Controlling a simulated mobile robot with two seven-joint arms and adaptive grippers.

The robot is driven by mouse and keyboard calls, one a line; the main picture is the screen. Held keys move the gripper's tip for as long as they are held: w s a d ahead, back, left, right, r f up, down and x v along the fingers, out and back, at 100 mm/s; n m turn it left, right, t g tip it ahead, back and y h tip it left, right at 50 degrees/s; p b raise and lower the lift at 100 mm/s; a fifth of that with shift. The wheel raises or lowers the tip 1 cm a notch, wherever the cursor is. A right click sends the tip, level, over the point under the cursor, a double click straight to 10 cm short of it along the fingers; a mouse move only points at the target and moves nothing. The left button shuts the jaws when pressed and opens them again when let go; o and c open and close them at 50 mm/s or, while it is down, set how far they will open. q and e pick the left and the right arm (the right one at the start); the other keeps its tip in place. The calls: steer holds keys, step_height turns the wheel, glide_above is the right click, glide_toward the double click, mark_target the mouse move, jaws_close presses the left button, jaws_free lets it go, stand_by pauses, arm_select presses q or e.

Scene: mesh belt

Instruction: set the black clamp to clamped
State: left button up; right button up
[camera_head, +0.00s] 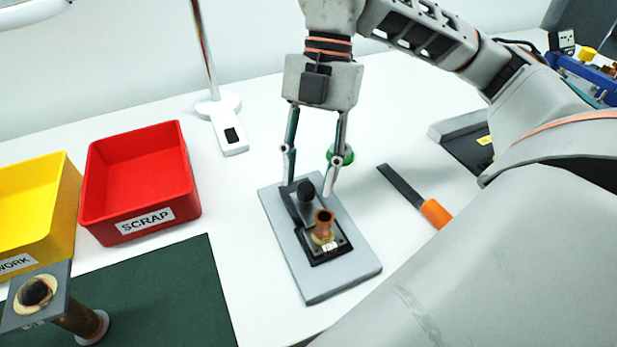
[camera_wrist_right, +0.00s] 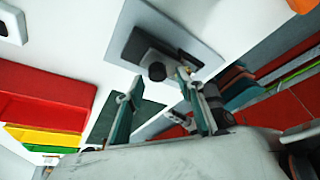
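The black clamp sits on a grey base plate (camera_head: 345,285) in the middle of the table. Its black knob (camera_head: 305,189) stands up at the far end, and a copper tube with a brass collar (camera_head: 323,228) stands at its near end beside a small label. My right gripper (camera_head: 309,192) points down over the knob with its fingers spread, one on each side; contact is not clear. In the right wrist view the knob (camera_wrist_right: 157,71) shows dark between the open fingertips (camera_wrist_right: 160,80). Whether the clamp is open or clamped is unclear. My left gripper is not in view.
A red SCRAP bin (camera_head: 140,185) and a yellow bin (camera_head: 35,205) stand left, near a green mat (camera_head: 165,300). A white lamp stand (camera_head: 220,115) is behind. An orange-handled file (camera_head: 415,195) lies right of the plate. A round green thing (camera_head: 345,156) sits just behind the gripper.

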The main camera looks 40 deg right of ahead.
steer(key=v, duration=1)
steer(key=shift+r, duration=0.2)
